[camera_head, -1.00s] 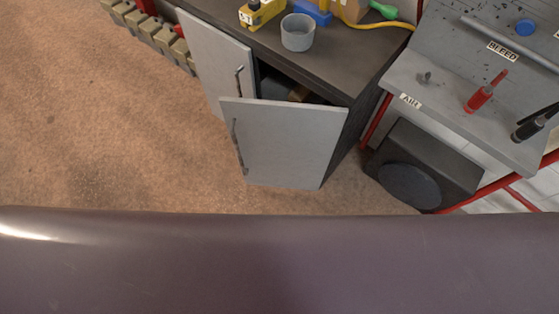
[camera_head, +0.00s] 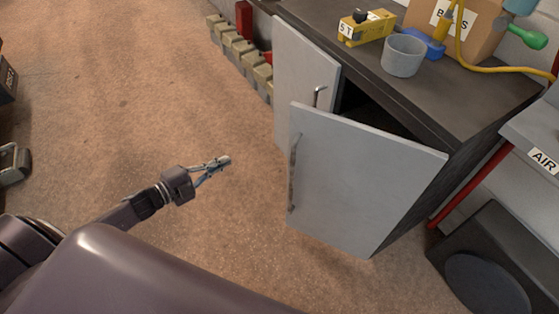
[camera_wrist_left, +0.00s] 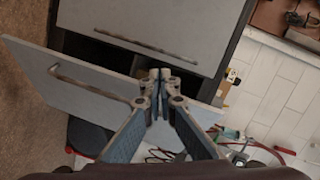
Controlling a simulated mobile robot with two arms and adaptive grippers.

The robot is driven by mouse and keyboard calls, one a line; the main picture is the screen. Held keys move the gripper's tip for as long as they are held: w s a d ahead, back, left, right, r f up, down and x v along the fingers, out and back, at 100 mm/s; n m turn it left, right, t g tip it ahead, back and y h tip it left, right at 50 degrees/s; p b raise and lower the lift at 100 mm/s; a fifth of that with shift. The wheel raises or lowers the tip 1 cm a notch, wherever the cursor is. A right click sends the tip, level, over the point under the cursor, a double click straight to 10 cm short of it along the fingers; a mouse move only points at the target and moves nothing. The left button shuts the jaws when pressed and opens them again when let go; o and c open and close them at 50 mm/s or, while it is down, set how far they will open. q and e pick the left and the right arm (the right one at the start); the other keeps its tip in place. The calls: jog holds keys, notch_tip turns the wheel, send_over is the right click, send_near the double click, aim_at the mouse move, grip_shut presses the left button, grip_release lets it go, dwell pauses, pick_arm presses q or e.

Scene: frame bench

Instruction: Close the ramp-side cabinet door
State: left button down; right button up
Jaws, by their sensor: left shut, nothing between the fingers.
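The grey cabinet has two pale doors with bar handles. The right door (camera_head: 365,175) stands ajar, its handle edge swung out toward me, with a dark gap behind it. The left door (camera_head: 304,75) sits behind it and looks closed or nearly so. I cannot tell which one is called ramp-side. My left gripper (camera_head: 226,161) is shut and empty, over the floor left of the doors and apart from them. In the left wrist view the shut fingers (camera_wrist_left: 160,76) point toward the open door (camera_wrist_left: 85,92) and the other door (camera_wrist_left: 150,30). My right gripper is out of view.
The cabinet top (camera_head: 330,30) holds a grey cup (camera_head: 403,56), a yellow tool (camera_head: 366,27) and a cardboard box (camera_head: 482,38). A black speaker-like box (camera_head: 490,265) stands right of the cabinet.

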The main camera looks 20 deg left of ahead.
pick_arm(q)
jog(key=s+d+r+m+g+h+b, duration=0.2)
jog(key=d+r+m+g+h+b, duration=0.1)
jog(key=d+r+m+h+b, duration=0.35)
jog(key=w+d+m, duration=0.2)
jog(key=w+d, duration=0.6)
jog(key=w, duration=0.2)
jog(key=shift+w+d+r+p, duration=0.2)
jog(key=shift+d+p, duration=0.15)
jog(key=shift+p, duration=0.1)
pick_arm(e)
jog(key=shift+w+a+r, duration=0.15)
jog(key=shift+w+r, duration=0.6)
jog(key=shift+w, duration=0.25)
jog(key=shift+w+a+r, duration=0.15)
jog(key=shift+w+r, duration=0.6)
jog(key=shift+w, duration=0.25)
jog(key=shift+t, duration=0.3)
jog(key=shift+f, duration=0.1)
